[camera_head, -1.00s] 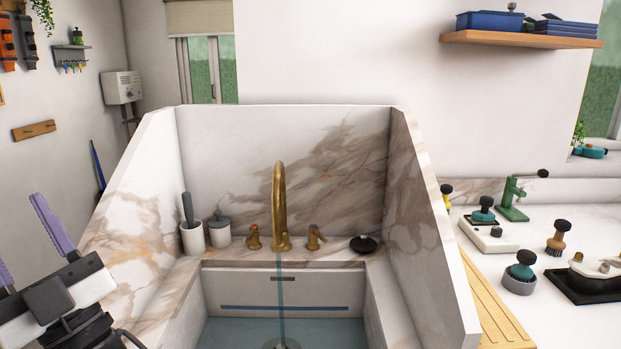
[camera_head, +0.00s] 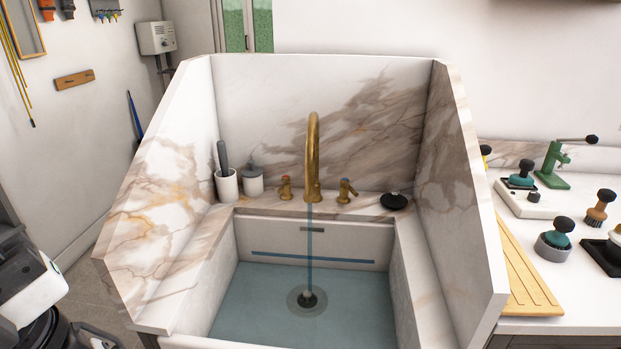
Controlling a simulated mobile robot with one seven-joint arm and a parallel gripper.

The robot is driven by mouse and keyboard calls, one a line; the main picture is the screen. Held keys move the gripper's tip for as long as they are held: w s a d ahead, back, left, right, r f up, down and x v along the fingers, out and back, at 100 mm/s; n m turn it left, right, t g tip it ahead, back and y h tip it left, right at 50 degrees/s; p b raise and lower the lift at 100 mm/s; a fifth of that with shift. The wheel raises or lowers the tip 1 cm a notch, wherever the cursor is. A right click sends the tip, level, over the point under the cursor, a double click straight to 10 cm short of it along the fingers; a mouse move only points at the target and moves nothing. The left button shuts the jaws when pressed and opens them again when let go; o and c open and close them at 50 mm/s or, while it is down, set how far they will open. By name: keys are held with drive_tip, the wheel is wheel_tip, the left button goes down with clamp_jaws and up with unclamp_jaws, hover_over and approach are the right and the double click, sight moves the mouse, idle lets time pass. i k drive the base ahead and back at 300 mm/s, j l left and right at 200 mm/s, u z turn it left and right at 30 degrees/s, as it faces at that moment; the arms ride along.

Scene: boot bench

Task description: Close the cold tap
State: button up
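A brass spout (camera_head: 313,160) stands at the back of the sink (camera_head: 222,250), between a left tap handle (camera_head: 285,188) and a right tap handle (camera_head: 346,190). The caps on the handles are too small for me to tell surely which one is cold. A thin blue stream of water (camera_head: 309,245) falls from the spout into the basin, where water covers the bottom around the round drain (camera_head: 308,300). Part of my arm shows at the left edge, well away from the taps. My gripper's fingers are out of view.
A white cup with a dark-handled tool (camera_head: 227,186) and a grey pot (camera_head: 253,181) stand left of the taps. A black round item (camera_head: 394,201) lies to their right. Tall marble side walls (camera_head: 462,190) enclose the sink. A wooden board (camera_head: 525,275) and several brushes are at right.

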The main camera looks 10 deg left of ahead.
sight(344, 181)
drive_tip(key=i+l, duration=0.9)
drive_tip(key=l, duration=0.2)
